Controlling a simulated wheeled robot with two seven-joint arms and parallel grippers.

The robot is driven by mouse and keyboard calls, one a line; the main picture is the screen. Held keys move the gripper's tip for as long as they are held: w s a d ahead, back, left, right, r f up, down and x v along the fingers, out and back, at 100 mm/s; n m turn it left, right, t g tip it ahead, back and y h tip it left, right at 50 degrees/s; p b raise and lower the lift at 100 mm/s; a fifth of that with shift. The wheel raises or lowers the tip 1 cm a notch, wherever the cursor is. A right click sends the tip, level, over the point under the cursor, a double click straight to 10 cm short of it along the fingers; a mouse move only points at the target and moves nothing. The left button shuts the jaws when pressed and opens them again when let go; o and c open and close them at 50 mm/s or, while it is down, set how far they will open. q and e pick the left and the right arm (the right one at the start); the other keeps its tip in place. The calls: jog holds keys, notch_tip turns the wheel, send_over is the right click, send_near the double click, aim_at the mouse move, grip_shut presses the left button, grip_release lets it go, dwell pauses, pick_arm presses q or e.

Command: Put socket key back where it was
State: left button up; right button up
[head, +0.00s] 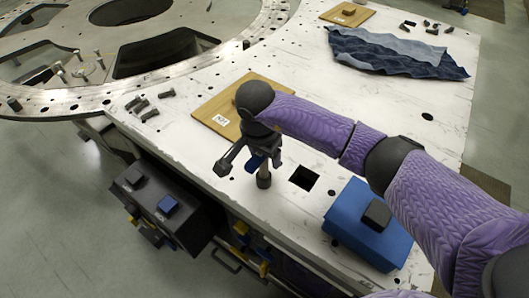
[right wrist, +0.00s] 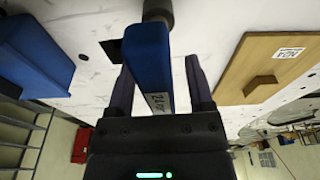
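The socket key has a blue handle, a pale shaft and a dark socket end (head: 264,181). It is roughly upright near the front edge of the white table (head: 330,130); I cannot tell whether its end touches the tabletop. My right gripper (head: 250,163) is above it with its fingers spread. In the right wrist view, the blue handle (right wrist: 148,60) with a white label lies between the spread fingers of the right gripper (right wrist: 160,85), with a visible gap to the right finger. In the head view, the gripper partly hides the handle. My left gripper is not in view.
A wooden board (head: 205,110) with a label lies behind the gripper. A blue block (head: 345,215) with a dark piece on top is to the right, beyond a square hole (head: 304,178). Bolts (head: 150,114) lie left; a blue cloth (head: 395,55) lies far back.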

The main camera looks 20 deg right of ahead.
jog(key=r, duration=0.4)
jog(key=a+r, duration=0.1)
jog(key=r, duration=0.3)
jog(key=s+r, duration=0.1)
jog(key=r, duration=0.3)
jog(key=shift+a+r+p, duration=0.1)
jog(key=shift+a+p, duration=0.15)
jog(key=shift+p, duration=0.05)
